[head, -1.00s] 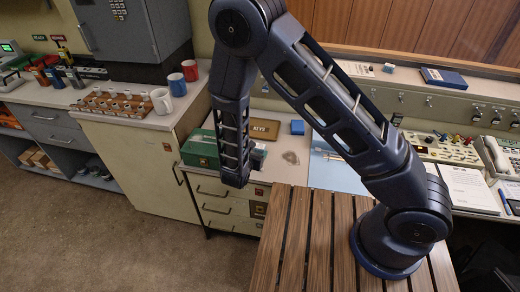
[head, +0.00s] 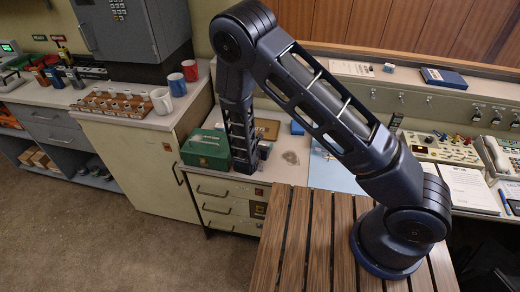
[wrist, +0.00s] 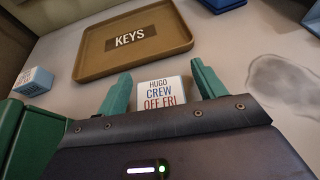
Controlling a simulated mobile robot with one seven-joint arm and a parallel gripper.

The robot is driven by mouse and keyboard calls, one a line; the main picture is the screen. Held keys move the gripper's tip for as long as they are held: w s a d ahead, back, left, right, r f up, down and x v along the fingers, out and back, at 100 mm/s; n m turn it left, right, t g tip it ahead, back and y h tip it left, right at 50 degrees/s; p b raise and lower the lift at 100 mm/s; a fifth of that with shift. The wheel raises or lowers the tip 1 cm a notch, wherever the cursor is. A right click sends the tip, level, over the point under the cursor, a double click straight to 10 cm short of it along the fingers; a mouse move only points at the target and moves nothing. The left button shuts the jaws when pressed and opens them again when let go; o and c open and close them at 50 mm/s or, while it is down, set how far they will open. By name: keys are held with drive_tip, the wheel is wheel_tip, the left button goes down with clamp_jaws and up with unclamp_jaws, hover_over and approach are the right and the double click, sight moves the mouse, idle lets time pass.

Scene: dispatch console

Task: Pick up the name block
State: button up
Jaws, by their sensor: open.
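A white block (wrist: 161,92) lettered "HUGO CREW OFF FRI" stands on the pale counter in the wrist view. My gripper (wrist: 160,74) is open, with one green finger on each side of this block. The gripper's dark body hides the block's lower part. I cannot tell whether either finger touches it. A second small block (wrist: 34,81), white and blue with lettering too small to read surely, sits at the left of the wrist view. In the head view my arm hides most of the gripper and the lettered block.
A brown tray (wrist: 135,41) marked "KEYS" lies just beyond the block. A green box (head: 203,149) stands left of my arm, close to the gripper; it also shows in the wrist view (wrist: 30,140). A blue object (head: 297,127) lies right of the tray. Counter to the right is mostly clear.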

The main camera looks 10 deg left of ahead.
drive_tip(key=shift+w+f, duration=0.1)
drive_tip(key=shift+w, duration=0.15)
drive_tip(key=c, duration=1.1)
drive_tip(key=shift+o, duration=0.2)
wheel_tip(320, 180, up, 20)
